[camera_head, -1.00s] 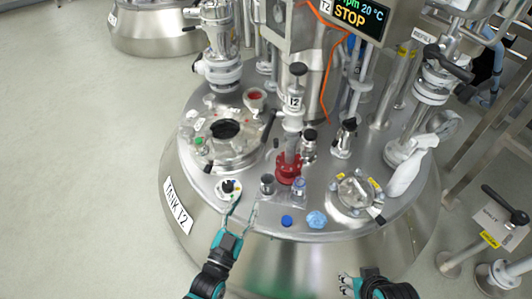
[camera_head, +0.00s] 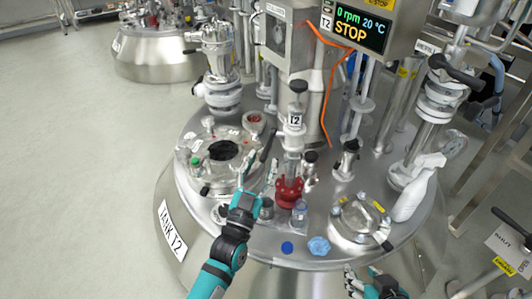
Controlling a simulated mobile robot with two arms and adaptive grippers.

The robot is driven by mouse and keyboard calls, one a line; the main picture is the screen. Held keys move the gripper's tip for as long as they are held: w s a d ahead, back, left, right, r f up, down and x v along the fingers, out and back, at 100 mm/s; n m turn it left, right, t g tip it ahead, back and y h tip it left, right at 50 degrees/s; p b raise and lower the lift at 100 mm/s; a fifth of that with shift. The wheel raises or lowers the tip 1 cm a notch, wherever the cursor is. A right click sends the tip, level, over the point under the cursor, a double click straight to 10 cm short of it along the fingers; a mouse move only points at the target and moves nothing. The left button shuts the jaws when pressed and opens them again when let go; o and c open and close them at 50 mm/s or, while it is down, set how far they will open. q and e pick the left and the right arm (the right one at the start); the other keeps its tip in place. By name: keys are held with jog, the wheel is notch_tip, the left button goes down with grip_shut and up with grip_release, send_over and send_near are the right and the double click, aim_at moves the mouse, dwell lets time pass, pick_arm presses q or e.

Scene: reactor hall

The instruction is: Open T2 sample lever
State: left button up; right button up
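The T2 sample valve is a vertical column with a T2 label (camera_head: 295,119), a black top and a red base (camera_head: 289,191) on the tank lid. A black lever (camera_head: 268,146) slants down and left beside this column. My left gripper (camera_head: 256,172) is open, just below the lever's lower end, with its fingers spread to the left and right. Whether a finger touches the lever cannot be told. My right gripper (camera_head: 350,281) is low at the front edge of the tank, away from the lever; its finger gap is unclear.
A round sight glass (camera_head: 360,222) is at right. The display (camera_head: 360,25) reads STOP.

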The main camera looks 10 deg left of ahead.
aim_at(266, 149)
pick_arm(q)
jog(key=shift+x, duration=2)
pick_arm(e)
jog(key=shift+w+a+r+t+y, duration=0.15)
jog(key=shift+w+a+r+t, duration=0.05)
jog(key=shift+w+r+t, duration=0.3)
jog(key=shift+w+a+r+t+y, duration=0.2)
jog(key=shift+w+r+t, duration=0.2)
jog(key=shift+w, duration=0.15)
pick_arm(q)
grip_shut()
